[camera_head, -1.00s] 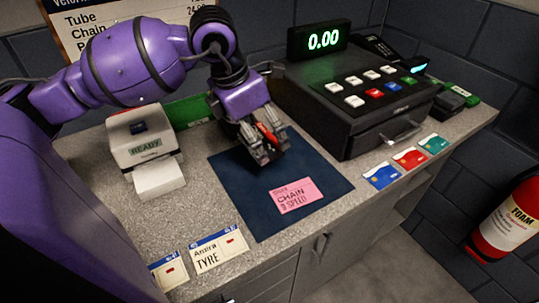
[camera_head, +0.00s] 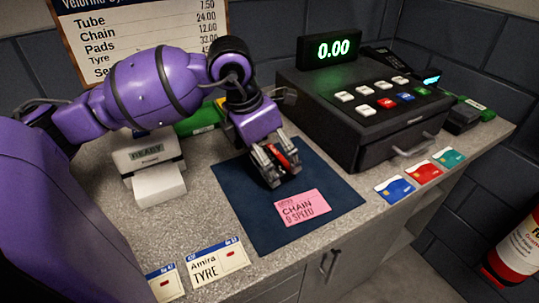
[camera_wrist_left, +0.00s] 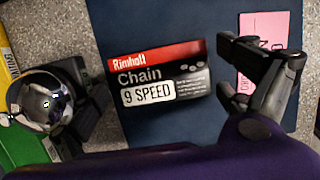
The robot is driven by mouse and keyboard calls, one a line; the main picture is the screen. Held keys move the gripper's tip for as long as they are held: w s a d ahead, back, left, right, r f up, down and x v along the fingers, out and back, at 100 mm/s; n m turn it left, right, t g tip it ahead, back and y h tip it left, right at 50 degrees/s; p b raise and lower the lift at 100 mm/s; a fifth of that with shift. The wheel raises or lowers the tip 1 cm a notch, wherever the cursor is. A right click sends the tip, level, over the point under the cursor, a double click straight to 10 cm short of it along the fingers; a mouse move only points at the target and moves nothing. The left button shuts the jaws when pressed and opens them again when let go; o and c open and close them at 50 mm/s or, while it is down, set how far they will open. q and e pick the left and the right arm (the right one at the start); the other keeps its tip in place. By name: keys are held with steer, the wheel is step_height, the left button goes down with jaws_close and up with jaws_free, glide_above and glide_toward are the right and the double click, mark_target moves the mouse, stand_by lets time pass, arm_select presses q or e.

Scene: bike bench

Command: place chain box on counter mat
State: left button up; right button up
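The chain box (camera_wrist_left: 160,78) is red and black, with "Rimholt Chain 9 SPEED" on its face. It lies over the dark blue counter mat (camera_head: 242,205). My left gripper (camera_head: 277,168) is low over the mat's back part, and a red bit of the box shows between its fingers. In the left wrist view, the fingers stand apart on either side of the box, with mat visible between box and fingers, so the gripper looks open. The box seems to rest on the mat, but its underside is hidden. My right gripper is not in view.
A pink note (camera_head: 302,207) lies on the mat's front part. The black till (camera_head: 365,110) stands right of the mat, with several coloured cards beside it. A white printer (camera_head: 150,165) stands left. A shiny dome (camera_wrist_left: 42,100) is near the left finger. Cards (camera_head: 216,262) lie at the front.

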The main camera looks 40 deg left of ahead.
arm_select(q)
steer(key=shift+r, duration=0.3)
steer(key=v, duration=1.1)
steer(key=shift+r+p, duration=0.35)
steer(key=shift+p, duration=0.1)
